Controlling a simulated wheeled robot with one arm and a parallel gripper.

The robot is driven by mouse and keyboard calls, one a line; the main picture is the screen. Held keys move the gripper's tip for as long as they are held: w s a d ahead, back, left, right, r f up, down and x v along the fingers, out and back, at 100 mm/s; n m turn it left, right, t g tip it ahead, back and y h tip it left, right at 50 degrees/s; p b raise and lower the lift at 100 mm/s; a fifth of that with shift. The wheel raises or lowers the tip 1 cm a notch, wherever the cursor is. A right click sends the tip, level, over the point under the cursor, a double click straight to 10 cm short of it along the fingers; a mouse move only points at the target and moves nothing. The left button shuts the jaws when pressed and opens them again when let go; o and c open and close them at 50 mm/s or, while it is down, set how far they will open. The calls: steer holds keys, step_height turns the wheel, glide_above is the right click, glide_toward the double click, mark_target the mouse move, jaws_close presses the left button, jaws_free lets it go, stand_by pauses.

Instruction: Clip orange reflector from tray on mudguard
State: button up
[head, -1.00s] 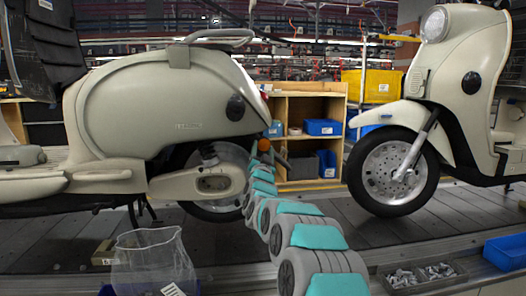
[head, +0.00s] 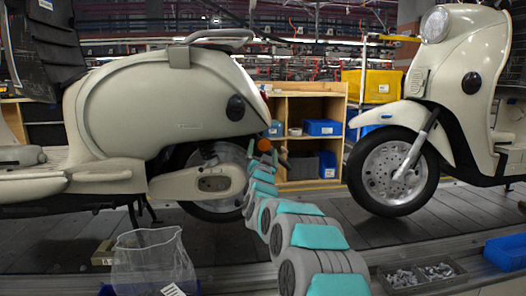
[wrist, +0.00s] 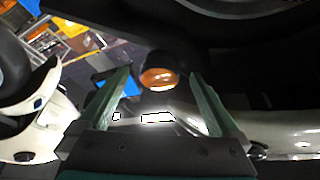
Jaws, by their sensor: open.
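The orange reflector (head: 264,145) is at the rear end of the left scooter (head: 150,110), just behind its rear wheel. In the wrist view the reflector (wrist: 160,78) sits in a dark round surround against a dark part of the scooter. My gripper (wrist: 162,82) is open, with one greenish finger on each side of the reflector. In the head view my gripper (head: 272,154) is small and partly hidden by my arm. I cannot clearly tell the mudguard from the dark parts around it, nor whether the fingers touch the reflector.
A grey tray (head: 412,288) with small metal parts and a blue bin (head: 507,252) stand at the front right. A clear bag (head: 150,262) is at the front left. A second scooter (head: 470,90) stands right on the dark slat conveyor (head: 330,222). Wooden shelves (head: 305,88) are behind.

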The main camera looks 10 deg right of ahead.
steer(key=s+a+f+n+g+y+p, duration=0.1)
steer(key=s+a+f+n+g+y, duration=0.25)
steer(key=s, duration=0.65)
steer(key=s+a+f+n+g+y+p, duration=0.1)
steer(key=s+a+f+g, duration=0.1)
steer(key=s+f+g, duration=0.6)
steer(key=s+a+f+n+g+y+p, duration=0.1)
steer(key=s+a+f+n+y, duration=0.15)
steer(key=s, duration=1.05)
steer(key=s+d+f+g+h, duration=0.1)
steer(key=s+d+f+g, duration=0.1)
steer(key=s, duration=1.1)
steer(key=s+d+f+g+h+p, duration=0.1)
steer(key=s+d+f+g, duration=0.2)
steer(key=s, duration=1.1)
steer(key=s+d+f+g+p, duration=0.1)
steer(key=s+g, duration=0.5)
steer(key=s, duration=0.8)
steer(key=d+f, duration=0.1)
steer(key=d, duration=0.1)
steer(key=shift+d+f+n+h, duration=0.35)
steer(key=shift+n+h, duration=0.05)
steer(key=shift+w, duration=0.1)
